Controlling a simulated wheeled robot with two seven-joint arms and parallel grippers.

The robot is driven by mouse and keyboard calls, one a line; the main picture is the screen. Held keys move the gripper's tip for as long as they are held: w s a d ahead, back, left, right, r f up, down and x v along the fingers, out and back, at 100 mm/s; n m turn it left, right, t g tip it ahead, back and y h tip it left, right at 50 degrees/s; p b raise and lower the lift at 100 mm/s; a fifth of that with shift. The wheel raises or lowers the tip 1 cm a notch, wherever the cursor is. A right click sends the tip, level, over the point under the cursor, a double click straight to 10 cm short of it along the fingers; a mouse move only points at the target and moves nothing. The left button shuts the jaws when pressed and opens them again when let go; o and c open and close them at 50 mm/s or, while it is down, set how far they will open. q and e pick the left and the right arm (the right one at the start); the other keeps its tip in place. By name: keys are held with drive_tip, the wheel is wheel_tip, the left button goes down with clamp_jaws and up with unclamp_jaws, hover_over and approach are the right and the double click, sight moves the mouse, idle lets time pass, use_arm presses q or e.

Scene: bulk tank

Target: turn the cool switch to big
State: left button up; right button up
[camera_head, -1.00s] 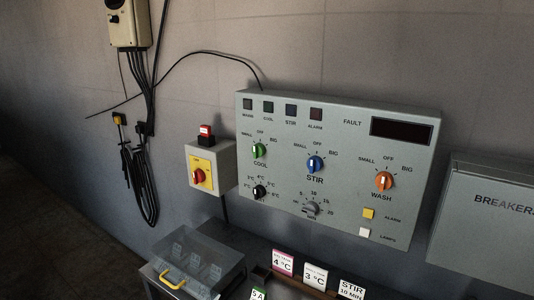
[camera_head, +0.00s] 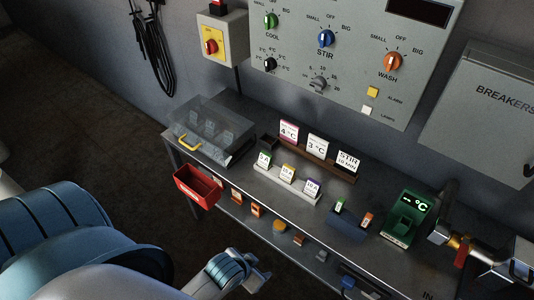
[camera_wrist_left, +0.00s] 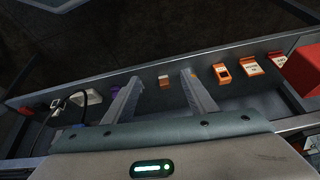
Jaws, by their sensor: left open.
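The cool switch (camera_head: 270,20) is a green knob with a pale pointer bar, at the upper left of the grey control panel (camera_head: 350,65) in the head view. Its pointer looks close to upright, toward OFF; the exact angle is hard to tell. My left gripper (camera_head: 258,278) is low in the head view, in front of the bench edge, well below and away from the switch. In the left wrist view its two fingers (camera_wrist_left: 163,88) are spread apart with nothing held between them. The switch does not show in the left wrist view. My right gripper is not in view.
A blue stir knob (camera_head: 326,38) and an orange wash knob (camera_head: 393,62) are beside the switch. Below stands a bench with a clear-lidded box (camera_head: 215,130), card racks, a green °C device (camera_head: 408,218) and a red bin (camera_head: 198,185). A breakers box (camera_head: 480,110) is at right.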

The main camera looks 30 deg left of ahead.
use_arm(q)
drive_tip(key=w+a+r+t+p, duration=0.1)
drive_tip(key=w+a+r+t, duration=0.3)
drive_tip(key=w+a+r, duration=0.5)
drive_tip(key=w+a+r+t, duration=0.4)
drive_tip(key=w+a+r, duration=0.4)
drive_tip(key=r, duration=1.7)
drive_tip(key=w+a+r+t+p, duration=0.1)
drive_tip(key=w+a+r+t, duration=0.3)
drive_tip(key=w+a+r, duration=0.5)
wheel_tip(320, 180, up, 8)
drive_tip(key=w, duration=0.2)
drive_tip(key=shift+w+a+m+t+y+p, duration=0.3)
drive_tip(key=shift+p, duration=0.05)
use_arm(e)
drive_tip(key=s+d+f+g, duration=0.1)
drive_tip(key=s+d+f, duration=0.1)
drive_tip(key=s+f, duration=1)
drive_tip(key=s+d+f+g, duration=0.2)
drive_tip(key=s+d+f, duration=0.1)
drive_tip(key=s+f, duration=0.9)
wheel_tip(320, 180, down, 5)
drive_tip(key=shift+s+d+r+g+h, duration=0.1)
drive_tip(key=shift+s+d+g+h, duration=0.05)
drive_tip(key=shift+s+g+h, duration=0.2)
